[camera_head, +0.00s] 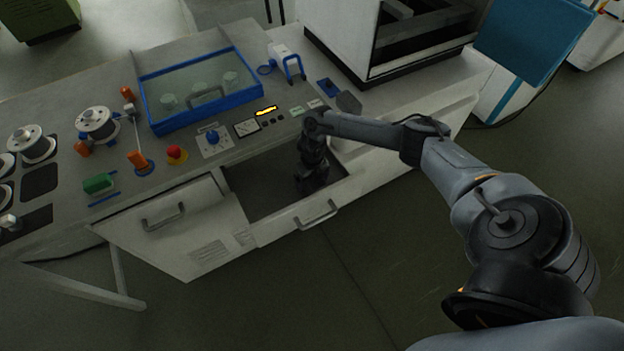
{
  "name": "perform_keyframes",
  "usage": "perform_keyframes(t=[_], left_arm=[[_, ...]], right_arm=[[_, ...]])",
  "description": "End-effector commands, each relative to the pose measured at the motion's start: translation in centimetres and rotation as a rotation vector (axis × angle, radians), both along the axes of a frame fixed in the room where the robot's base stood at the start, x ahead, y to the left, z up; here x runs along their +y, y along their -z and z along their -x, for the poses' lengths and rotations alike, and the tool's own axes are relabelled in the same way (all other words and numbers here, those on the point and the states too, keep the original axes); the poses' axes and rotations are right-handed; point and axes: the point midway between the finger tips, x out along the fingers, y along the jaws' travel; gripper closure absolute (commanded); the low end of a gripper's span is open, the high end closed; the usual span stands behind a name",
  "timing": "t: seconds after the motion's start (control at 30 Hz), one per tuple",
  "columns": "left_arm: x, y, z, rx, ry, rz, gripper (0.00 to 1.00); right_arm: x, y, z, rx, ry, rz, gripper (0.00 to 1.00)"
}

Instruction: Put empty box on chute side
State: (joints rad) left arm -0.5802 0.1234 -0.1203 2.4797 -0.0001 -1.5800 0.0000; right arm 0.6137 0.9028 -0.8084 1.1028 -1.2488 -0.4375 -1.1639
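My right arm comes in from the right, and its dark gripper (313,183) points down into an open drawer (318,213) at the front of the bench. The fingers are dark against the dark drawer interior. I cannot tell whether they are open or shut, or whether they touch anything. I cannot make out an empty box or a chute for certain; part of the drawer's inside is hidden by the gripper. My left gripper is not in view.
A blue-framed case with a clear cover (200,125) stands on the bench (60,110). A red emergency button (176,153), orange knobs, a green block (98,183) and several spools are on the left. A white machine (345,40) stands behind. The floor in front is clear.

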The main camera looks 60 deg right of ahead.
Motion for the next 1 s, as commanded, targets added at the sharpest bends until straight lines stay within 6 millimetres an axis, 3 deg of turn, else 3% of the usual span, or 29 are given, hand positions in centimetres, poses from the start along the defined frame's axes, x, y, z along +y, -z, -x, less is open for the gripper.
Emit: perform_keyframes(t=[0.37, 1.0], left_arm=[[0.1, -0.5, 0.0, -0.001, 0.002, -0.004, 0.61], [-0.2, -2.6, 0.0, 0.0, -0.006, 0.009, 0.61]], right_arm=[[0.0, -1.0, 0.0, -0.001, -0.001, 0.0, 0.04], [0.0, -11.3, -0.1, -0.002, -0.001, 0.0, 0.04]])
